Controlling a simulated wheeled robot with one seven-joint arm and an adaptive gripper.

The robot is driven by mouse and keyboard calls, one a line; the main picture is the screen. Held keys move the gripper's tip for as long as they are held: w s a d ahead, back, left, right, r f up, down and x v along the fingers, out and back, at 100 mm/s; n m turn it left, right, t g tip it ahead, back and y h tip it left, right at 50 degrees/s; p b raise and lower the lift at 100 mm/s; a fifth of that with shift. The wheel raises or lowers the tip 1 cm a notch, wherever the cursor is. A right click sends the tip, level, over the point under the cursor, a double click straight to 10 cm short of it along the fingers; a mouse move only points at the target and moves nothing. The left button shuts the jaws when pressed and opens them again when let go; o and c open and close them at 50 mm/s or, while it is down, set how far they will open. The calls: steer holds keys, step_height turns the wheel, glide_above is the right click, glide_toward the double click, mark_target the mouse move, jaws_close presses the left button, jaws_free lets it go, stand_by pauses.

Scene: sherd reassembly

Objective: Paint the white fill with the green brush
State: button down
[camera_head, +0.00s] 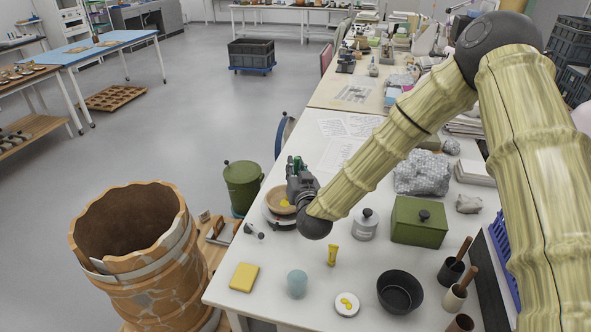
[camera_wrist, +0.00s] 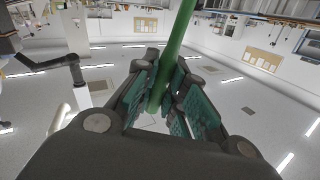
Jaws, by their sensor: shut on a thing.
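My gripper (camera_head: 300,178) is over the table's left edge, just above a tan bowl (camera_head: 274,199). In the wrist view my gripper (camera_wrist: 165,82) is shut on the green brush (camera_wrist: 177,45), whose green shaft runs up between the fingers. The brush's tip cannot be made out. The bowl sits on a round grey stand (camera_head: 272,217) and carries a yellow patch; my gripper and wrist hide part of it. No white fill can be made out on its visible part. A small white dish (camera_head: 346,310) with yellow paint is at the table's front.
Around the front of the white table (camera_head: 250,303) are a yellow sponge (camera_head: 244,277), a pale cup (camera_head: 297,284), a yellow tube (camera_head: 332,255), a black bowl (camera_head: 400,292) and a green box (camera_head: 418,221). A large cracked pot (camera_head: 140,265) stands left of the table.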

mark_target(295, 158)
steer(key=shift+r+p, duration=1.2)
steer(key=shift+r, duration=1.4)
